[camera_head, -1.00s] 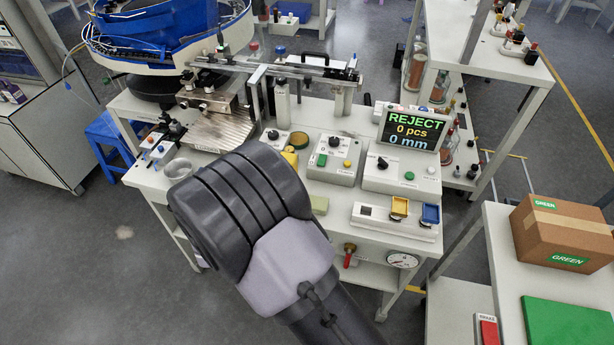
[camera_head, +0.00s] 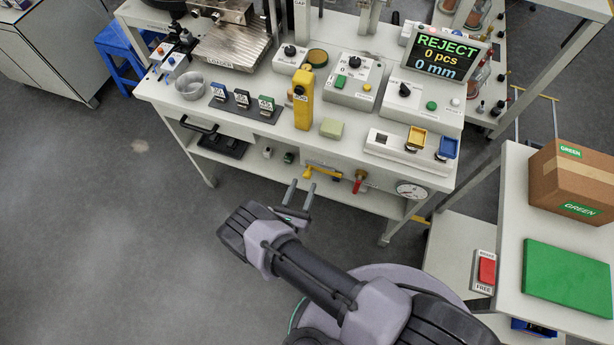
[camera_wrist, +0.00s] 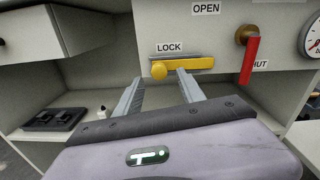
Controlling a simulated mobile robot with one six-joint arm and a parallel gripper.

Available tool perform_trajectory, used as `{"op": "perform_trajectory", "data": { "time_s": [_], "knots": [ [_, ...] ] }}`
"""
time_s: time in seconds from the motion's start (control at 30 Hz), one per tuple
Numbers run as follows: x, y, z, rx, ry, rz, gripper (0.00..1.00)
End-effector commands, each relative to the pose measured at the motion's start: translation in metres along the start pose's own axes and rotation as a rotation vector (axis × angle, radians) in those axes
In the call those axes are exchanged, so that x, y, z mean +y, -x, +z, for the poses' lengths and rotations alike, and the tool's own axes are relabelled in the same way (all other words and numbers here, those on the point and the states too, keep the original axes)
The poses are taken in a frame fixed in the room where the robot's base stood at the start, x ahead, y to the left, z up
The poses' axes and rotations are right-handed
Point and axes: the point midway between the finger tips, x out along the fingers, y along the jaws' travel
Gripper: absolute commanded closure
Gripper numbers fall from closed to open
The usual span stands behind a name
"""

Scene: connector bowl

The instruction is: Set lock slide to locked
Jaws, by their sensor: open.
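The lock slide (camera_wrist: 184,67) is a yellow bar with a round yellow knob at its left end, set on a grey plate on the bench front below the LOCK label (camera_wrist: 169,47). It also shows in the head view (camera_head: 322,173), under the worktop. My gripper (camera_wrist: 160,78) is open and empty. Its two fingers point at the slide, with the knob between the fingertips in the wrist view; I cannot tell whether they touch it. In the head view my gripper (camera_head: 301,187) is in front of and slightly below the slide.
A red valve handle (camera_wrist: 249,60) hangs right of the slide, between OPEN and SHUT labels, and a gauge (camera_head: 411,190) is further right. An open shelf lies below. The bench worktop (camera_head: 345,140) overhangs above. The floor at left is clear.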

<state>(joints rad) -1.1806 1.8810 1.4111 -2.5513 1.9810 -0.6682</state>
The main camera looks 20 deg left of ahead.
Motion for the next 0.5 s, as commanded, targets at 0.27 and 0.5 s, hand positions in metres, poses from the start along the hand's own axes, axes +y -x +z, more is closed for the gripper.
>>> {"op": "perform_trajectory", "data": {
  "time_s": [0.27, 0.5],
  "knots": [
    [0.0, -0.043, -0.001, 0.0, -0.001, -0.001, 0.53],
    [0.001, -0.049, 0.001, 0.0, -0.001, 0.001, 0.53]
  ]
}}
